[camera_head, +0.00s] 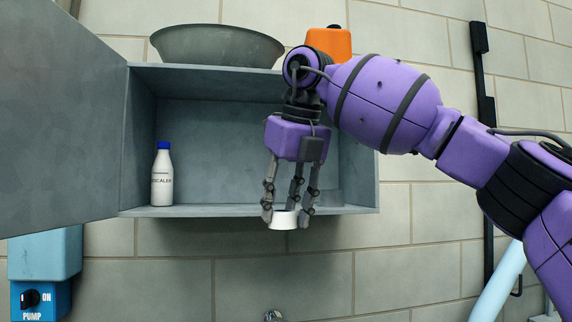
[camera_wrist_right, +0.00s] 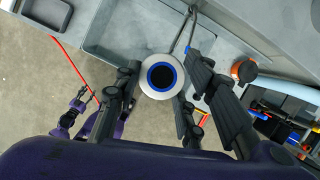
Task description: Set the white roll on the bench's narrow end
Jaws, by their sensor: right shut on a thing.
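The white roll (camera_head: 283,220) hangs between the fingertips of my right gripper (camera_head: 288,214), in front of the lower edge of the open wall cabinet. In the right wrist view the roll (camera_wrist_right: 145,84) shows end-on as a white ring with a blue inner rim and a dark hole. The fingers of my right gripper (camera_wrist_right: 155,95) are closed around it. A grey bench (camera_wrist_right: 245,30) with a sunken basin lies below; I cannot tell which part is its narrow end. A small dark and purple gripper, seemingly my left (camera_wrist_right: 80,100), shows at the left, its jaws unclear.
The open cabinet (camera_head: 250,211) holds a white bottle (camera_head: 162,180) with a blue cap. A grey bowl (camera_head: 215,46) and an orange object (camera_head: 330,44) sit on top. The cabinet door (camera_head: 60,120) stands open at left. A blue pump box (camera_head: 45,255) is below it.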

